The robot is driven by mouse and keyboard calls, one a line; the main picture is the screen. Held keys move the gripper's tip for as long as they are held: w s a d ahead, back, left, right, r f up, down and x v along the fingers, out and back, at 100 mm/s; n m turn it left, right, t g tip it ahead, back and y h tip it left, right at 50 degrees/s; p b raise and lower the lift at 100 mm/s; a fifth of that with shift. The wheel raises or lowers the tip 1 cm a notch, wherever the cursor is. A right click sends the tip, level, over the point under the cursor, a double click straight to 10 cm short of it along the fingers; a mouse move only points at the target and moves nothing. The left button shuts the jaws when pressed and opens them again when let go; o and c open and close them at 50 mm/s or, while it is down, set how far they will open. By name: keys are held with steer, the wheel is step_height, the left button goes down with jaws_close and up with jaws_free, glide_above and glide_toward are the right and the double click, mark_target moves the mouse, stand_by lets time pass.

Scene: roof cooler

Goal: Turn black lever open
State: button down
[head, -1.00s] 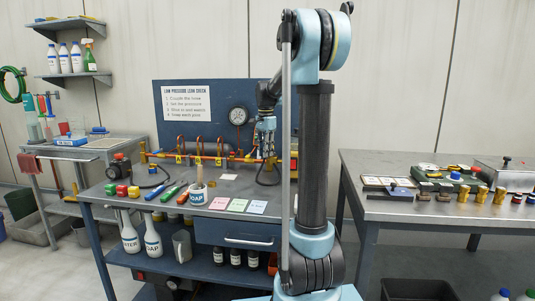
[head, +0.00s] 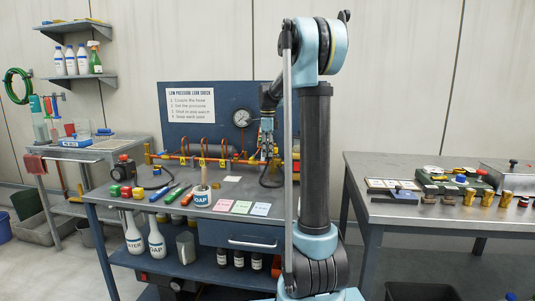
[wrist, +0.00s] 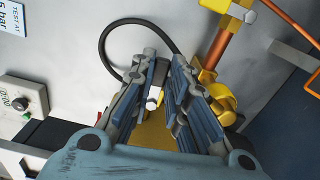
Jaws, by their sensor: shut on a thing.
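In the wrist view my gripper (wrist: 162,82) reaches in from below, its two grey ribbed fingers close on either side of a narrow dark piece with a white end (wrist: 153,98). This piece looks like the black lever, but the fingers hide much of it. A yellow fitting (wrist: 155,130) shows below it between the fingers. A yellow valve body (wrist: 218,98) on a copper pipe (wrist: 230,50) is just right of the right finger. In the head view my gripper (head: 267,140) is at the right end of the pipe row, too small there to show the lever.
A black hose (wrist: 103,42) loops left of the fingers. The pipe row (head: 200,160) with several yellow valves runs along the bench back, under a gauge (head: 242,118).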

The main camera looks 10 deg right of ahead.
steer(key=shift+w, duration=0.2)
stand_by(0.4)
steer(key=c, duration=1.6)
jaws_free()
steer(key=shift+o, duration=0.2)
step_height(320, 180, up, 12)
steer(key=shift+f, duration=0.1)
